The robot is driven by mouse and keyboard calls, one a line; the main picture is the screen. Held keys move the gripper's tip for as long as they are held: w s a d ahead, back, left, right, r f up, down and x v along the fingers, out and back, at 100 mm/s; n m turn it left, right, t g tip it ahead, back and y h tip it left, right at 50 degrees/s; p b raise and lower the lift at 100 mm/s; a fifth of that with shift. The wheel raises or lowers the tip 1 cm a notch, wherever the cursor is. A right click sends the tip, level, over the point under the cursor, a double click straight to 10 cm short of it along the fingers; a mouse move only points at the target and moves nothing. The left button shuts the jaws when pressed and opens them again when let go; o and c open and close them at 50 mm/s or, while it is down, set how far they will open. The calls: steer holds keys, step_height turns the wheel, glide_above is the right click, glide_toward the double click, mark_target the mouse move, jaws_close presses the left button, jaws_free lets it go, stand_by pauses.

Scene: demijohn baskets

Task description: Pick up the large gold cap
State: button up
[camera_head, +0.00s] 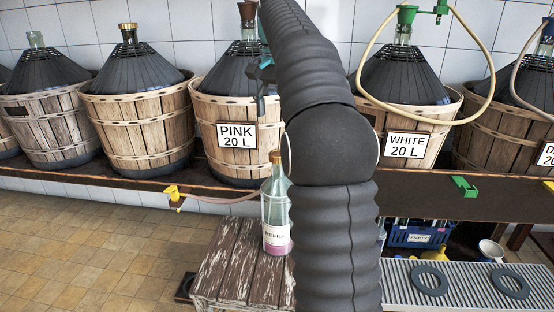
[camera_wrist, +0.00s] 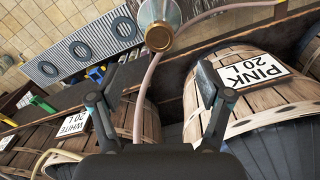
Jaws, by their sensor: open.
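A gold cap (camera_wrist: 159,37) sits on the neck of a clear glass vessel at the top middle of the wrist view. It looks like the cap (camera_head: 275,157) on the REFILL bottle (camera_head: 276,212), which stands upright on a wooden stool and holds some pink liquid. In the head view my arm hides most of the gripper.
Basketed demijohns line the shelf, including PINK (camera_head: 237,134) and WHITE (camera_head: 407,145). Pale hoses (camera_head: 368,75) loop around them; one passes beside the cap in the wrist view. The weathered stool (camera_head: 240,255) stands below the shelf. A grey grated surface (camera_head: 460,285) with black rings is at right.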

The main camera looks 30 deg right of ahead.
step_height(320, 180, down, 5)
steer(key=shift+r+b, duration=0.1)
steer(key=shift+b, duration=0.5)
steer(key=f, duration=0.3)
steer(key=d+f+b, duration=0.1)
steer(key=shift+w+f, duration=0.2)
steer(key=shift+w, duration=0.1)
steer(key=shift+f, duration=0.5)
steer(key=c, duration=1)
